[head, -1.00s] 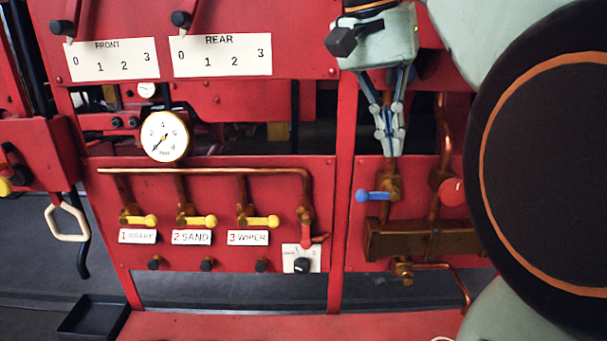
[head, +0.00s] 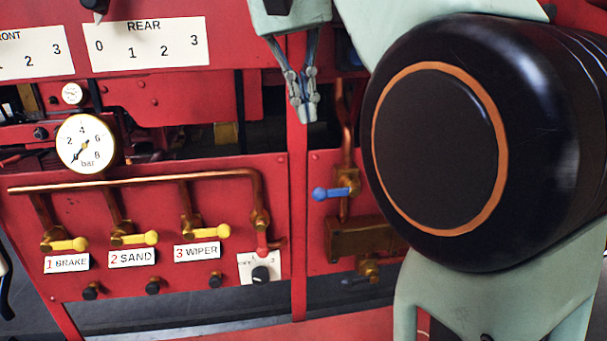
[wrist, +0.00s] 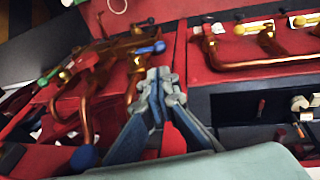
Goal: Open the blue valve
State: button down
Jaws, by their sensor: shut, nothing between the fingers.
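The blue valve is a short blue lever (head: 333,192) on a brass body on the right red panel. Its lever points left, roughly level. In the wrist view the blue lever (wrist: 152,47) shows just beyond the fingertips. My gripper (head: 306,115) is shut and empty, pointing down, above and slightly left of the lever in the head view. Its fingertips (wrist: 160,76) look apart from the lever, though the depth gap is hard to judge. My arm covers the area right of the valve.
Several yellow levers (head: 134,238) and a copper pipe (head: 130,183) line the left panel. A red lever (head: 262,243) sits above a black knob (head: 261,274). A pressure gauge (head: 86,144) is at upper left. A brass block (head: 357,239) lies below the blue lever.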

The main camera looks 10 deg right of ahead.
aim_at(319, 188)
jog(key=shift+f, duration=0.1)
jog(key=b+x, duration=0.2)
jog(key=x, duration=1.1)
jog(key=shift+w+d+f+b, duration=0.1)
jog(key=shift+f+b, duration=0.3)
